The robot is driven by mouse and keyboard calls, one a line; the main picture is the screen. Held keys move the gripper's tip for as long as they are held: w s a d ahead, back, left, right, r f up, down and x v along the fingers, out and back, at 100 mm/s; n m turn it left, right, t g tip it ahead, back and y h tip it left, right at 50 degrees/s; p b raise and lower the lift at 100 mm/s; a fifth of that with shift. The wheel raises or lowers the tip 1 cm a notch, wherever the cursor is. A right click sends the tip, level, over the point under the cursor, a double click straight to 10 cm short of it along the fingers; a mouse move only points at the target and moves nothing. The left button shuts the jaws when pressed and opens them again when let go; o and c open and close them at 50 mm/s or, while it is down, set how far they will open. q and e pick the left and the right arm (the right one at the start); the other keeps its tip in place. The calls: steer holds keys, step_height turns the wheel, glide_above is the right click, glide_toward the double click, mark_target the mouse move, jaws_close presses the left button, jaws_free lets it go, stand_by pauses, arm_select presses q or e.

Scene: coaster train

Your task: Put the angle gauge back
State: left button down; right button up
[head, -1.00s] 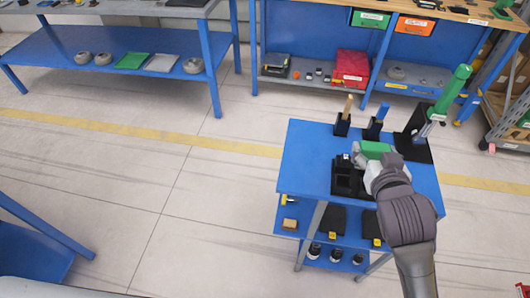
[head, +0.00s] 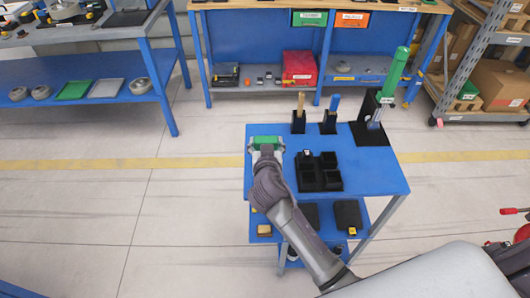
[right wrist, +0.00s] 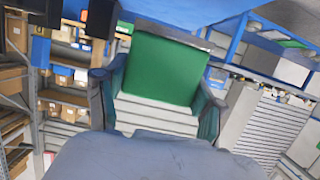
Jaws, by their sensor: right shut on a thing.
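The right gripper (head: 266,146) is shut on a flat green piece (head: 266,139), which I take to be the angle gauge. They appear over the back left corner of the blue cart top (head: 365,173); their height above it is hard to tell. In the right wrist view the green piece (right wrist: 160,66) sits between the two fingers (right wrist: 155,100), with a grey strip along its far edge. A black tray with several square compartments (head: 320,182) stands right of the gripper; a small light item sits in one of them. The left gripper is out of view.
Two black holders with a wooden handle (head: 300,104) and a blue handle (head: 332,106) stand at the cart's back. A tall green-handled tool (head: 394,75) stands in a black stand at the back right. The cart top's right front is clear.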

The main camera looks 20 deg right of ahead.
step_height(320, 180, down, 4)
steer(key=shift+a+f, duration=0.1)
steer(key=shift+a, duration=0.05)
stand_by(0.3)
steer(key=shift+f, duration=0.15)
steer(key=o, duration=1.2)
